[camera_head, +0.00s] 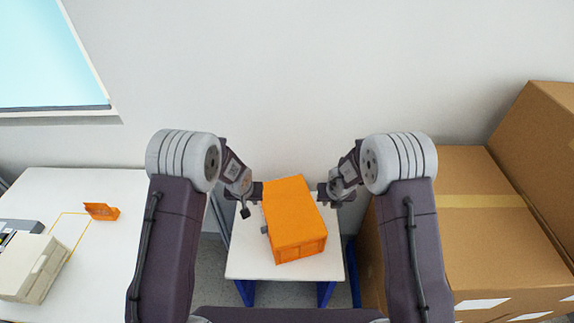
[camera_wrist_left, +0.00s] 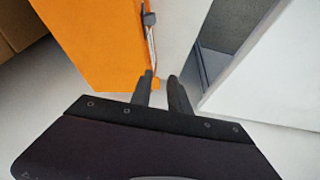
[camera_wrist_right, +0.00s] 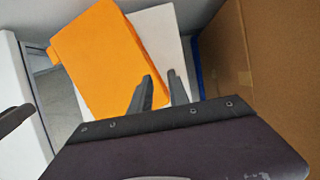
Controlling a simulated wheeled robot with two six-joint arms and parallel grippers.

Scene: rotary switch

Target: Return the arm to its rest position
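An orange box (camera_head: 292,215) stands on a small white table (camera_head: 250,258) between my two arms. A small grey switch knob (camera_head: 264,230) sticks out from its left side; the knob also shows at the top of the left wrist view (camera_wrist_left: 149,18). My left gripper (camera_head: 257,191) is beside the box's left side, with a gap between its fingers and nothing held (camera_wrist_left: 160,76). My right gripper (camera_head: 322,194) is near the box's right side, also with parted, empty fingers (camera_wrist_right: 160,76). I cannot tell whether either gripper touches the box.
A white table (camera_head: 110,210) at the left carries a small orange holder (camera_head: 101,211) and a beige box (camera_head: 30,268). Large cardboard boxes (camera_head: 480,235) fill the right side. A white wall (camera_head: 300,90) stands behind. A narrow floor gap lies left of the small table.

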